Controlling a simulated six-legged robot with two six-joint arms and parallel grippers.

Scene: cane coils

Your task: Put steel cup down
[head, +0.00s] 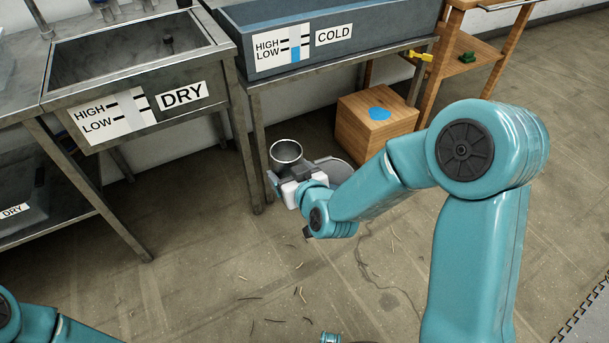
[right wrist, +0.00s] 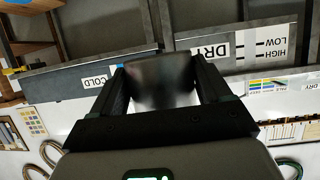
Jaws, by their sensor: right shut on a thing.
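The steel cup (head: 286,151) is a small grey metal cup with its round open mouth facing up in the head view. My right gripper (head: 288,174) is shut on it, beside the front leg of the blue-grey trough's stand. In the right wrist view the cup (right wrist: 160,82) fills the space between the two dark fingers and looks dark and blurred. Its base and what lies under it are hidden by the gripper in the head view. My left gripper is out of view; only part of the left arm shows at the bottom left.
The COLD trough (head: 345,38) stands on a metal stand behind the cup. The DRY sink (head: 140,55) is to its left. A wooden box (head: 375,140) with a blue patch sits on the floor. Cane scraps litter the floor.

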